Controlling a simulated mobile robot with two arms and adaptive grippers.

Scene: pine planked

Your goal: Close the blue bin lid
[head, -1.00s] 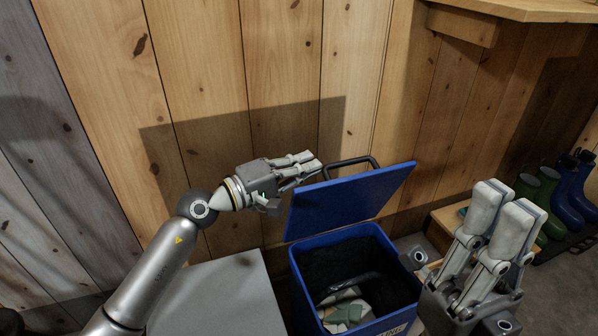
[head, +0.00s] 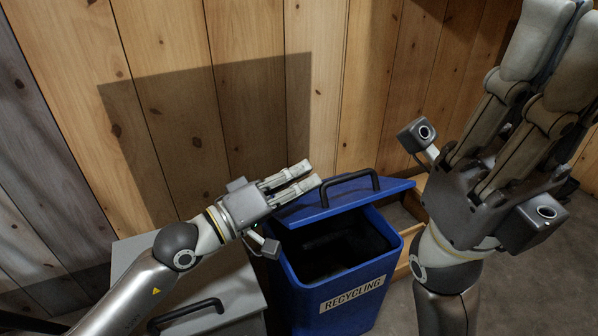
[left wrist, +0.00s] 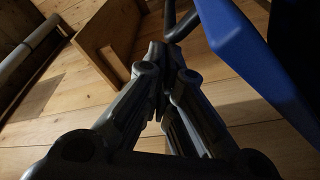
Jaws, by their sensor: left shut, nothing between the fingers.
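The blue bin (head: 335,290), labelled RECYCLING, stands on the floor with its dark inside partly showing. Its blue lid (head: 391,187), with a black handle (head: 350,182), slants over the back of the opening and is still partly open. My left gripper (head: 308,173) is shut and empty, at the lid's left edge near the handle; I cannot tell if it touches. In the left wrist view its fingertips (left wrist: 160,55) are together, with the lid (left wrist: 235,35) to their right. My right gripper (head: 553,55) is raised at the right, close to the camera; its jaw opening is unclear.
A grey bin (head: 215,285) with a black handle stands to the left of the blue bin. The plank wall (head: 240,120) rises close behind. A low wooden piece (head: 408,215) lies right of the blue bin. Bare floor shows at the lower right.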

